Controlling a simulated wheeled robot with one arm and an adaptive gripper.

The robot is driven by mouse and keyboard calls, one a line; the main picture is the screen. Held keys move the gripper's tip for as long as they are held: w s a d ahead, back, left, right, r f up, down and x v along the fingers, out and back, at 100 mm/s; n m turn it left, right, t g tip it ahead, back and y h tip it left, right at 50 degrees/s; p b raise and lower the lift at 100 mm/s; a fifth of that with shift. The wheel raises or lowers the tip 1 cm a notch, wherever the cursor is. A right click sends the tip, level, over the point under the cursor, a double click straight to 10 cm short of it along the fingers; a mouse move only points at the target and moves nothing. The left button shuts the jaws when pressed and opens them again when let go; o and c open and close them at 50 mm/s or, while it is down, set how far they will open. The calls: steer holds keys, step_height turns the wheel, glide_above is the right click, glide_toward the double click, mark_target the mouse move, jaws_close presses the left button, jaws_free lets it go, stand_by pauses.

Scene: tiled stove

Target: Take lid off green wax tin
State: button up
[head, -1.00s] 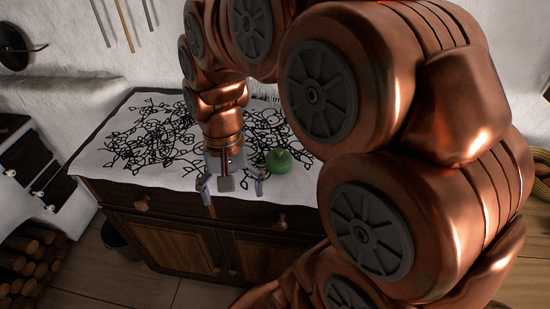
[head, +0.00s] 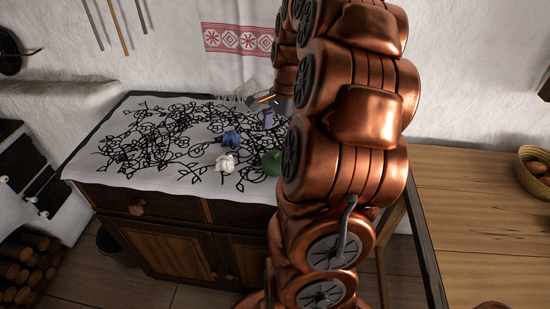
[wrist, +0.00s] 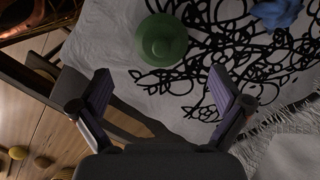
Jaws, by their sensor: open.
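The green tin (head: 272,163) stands on the patterned cloth near the cabinet's front edge, partly hidden by my arm in the head view. In the wrist view the round green tin (wrist: 162,40) shows from above with its lid on, a raised ring at its middle. My gripper (head: 268,108) is above the cloth, farther back than the tin, and partly hidden by my arm. In the wrist view my gripper (wrist: 162,92) has its two fingers wide apart with nothing between them. The tin lies beyond the fingertips, roughly centred between them, not touched.
A blue crumpled thing (head: 231,138) and a white crumpled thing (head: 226,161) lie left of the tin. The black-and-white cloth (head: 110,160) covers the cabinet and is otherwise clear on the left. A wooden table (head: 480,215) with a basket (head: 536,165) stands at right.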

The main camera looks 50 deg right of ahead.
mark_target(275, 152)
steer(key=shift+w+a+f+p, duration=0.1)
steer(key=shift+a+f+p, duration=0.2)
steer(key=shift+f, duration=0.7)
steer(key=shift+w+a+f+p, duration=0.15)
steer(key=shift+f+p, duration=0.3)
steer(key=shift+f, duration=0.6)
steer(key=shift+a+f+p, duration=0.2)
steer(key=shift+f+p, duration=0.15)
steer(key=shift+f, duration=0.65)
steer(key=c, duration=1.2)
